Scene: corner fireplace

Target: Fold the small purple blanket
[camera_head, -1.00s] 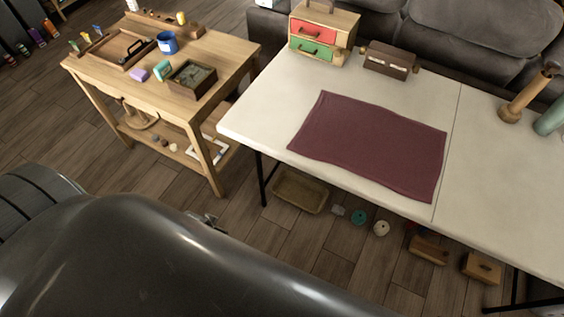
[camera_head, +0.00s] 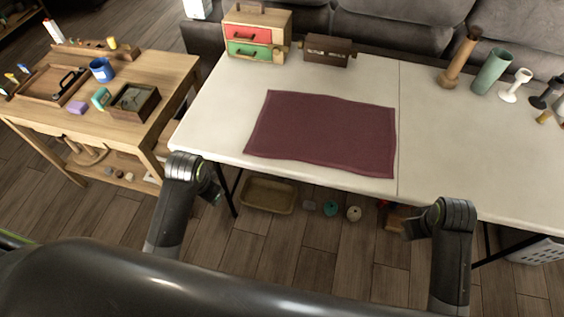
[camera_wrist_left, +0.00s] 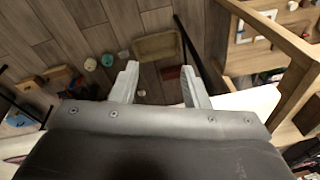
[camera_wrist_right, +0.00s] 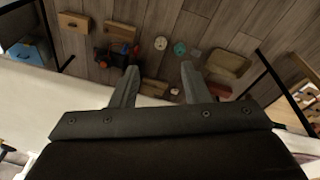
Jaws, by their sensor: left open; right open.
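The small purple blanket (camera_head: 322,132) lies spread flat on the left part of the white table (camera_head: 300,78), near its front edge. It looks like a single unfolded layer with slightly wavy edges. My left gripper (camera_head: 214,193) is in front of the table, to the left of the blanket and apart from it. Its two fingers are open and empty in the left wrist view (camera_wrist_left: 160,90). My right gripper (camera_head: 408,228) is in front of the table, to the right of the blanket. It is open and empty in the right wrist view (camera_wrist_right: 158,88).
A small drawer chest (camera_head: 254,34) and a dark brown box (camera_head: 328,50) stand behind the blanket. Tall vessels, including a green one (camera_head: 491,71), stand at the back right. A wooden side table (camera_head: 90,122) with several objects is at the left. A bin (camera_head: 268,195) lies under the table.

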